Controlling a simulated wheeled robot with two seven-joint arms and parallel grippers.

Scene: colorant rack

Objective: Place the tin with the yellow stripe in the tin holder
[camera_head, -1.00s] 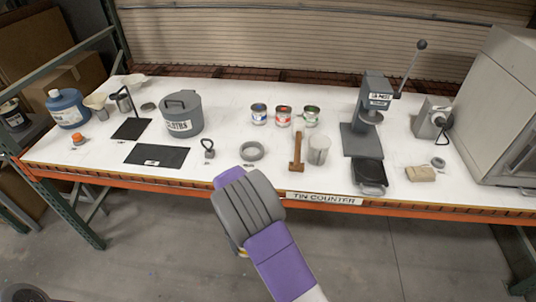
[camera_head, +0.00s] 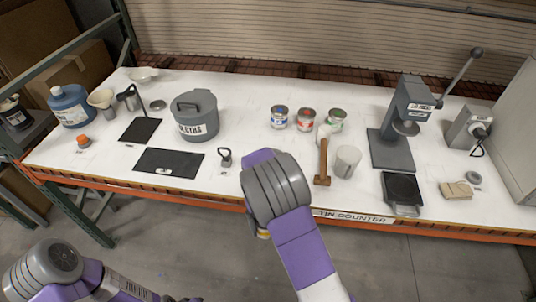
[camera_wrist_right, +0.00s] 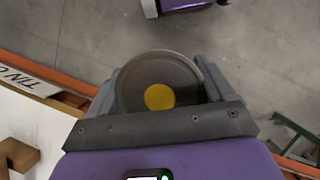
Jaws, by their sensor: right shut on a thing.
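My right gripper (camera_head: 257,218) hangs in front of the counter's front edge in the head view, its fingers mostly hidden behind my wrist. In the right wrist view the right gripper (camera_wrist_right: 160,85) is shut around a round grey tin (camera_wrist_right: 160,97) with a yellow disc on the face toward the camera. A small yellowish bit of this tin (camera_head: 263,234) shows below the wrist in the head view. The stripe is not clearly visible. The grey ring on the counter, possibly the tin holder, is hidden behind my right arm. My left arm is at bottom left; its fingers are not clear.
On the white counter (camera_head: 240,125) stand blue (camera_head: 279,118), red (camera_head: 306,119) and green (camera_head: 336,119) striped tins, a wooden mallet (camera_head: 323,165), a white cup (camera_head: 347,161), a lever press (camera_head: 398,140) and a grey lidded pot (camera_head: 195,115). A black mat (camera_head: 168,163) lies left.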

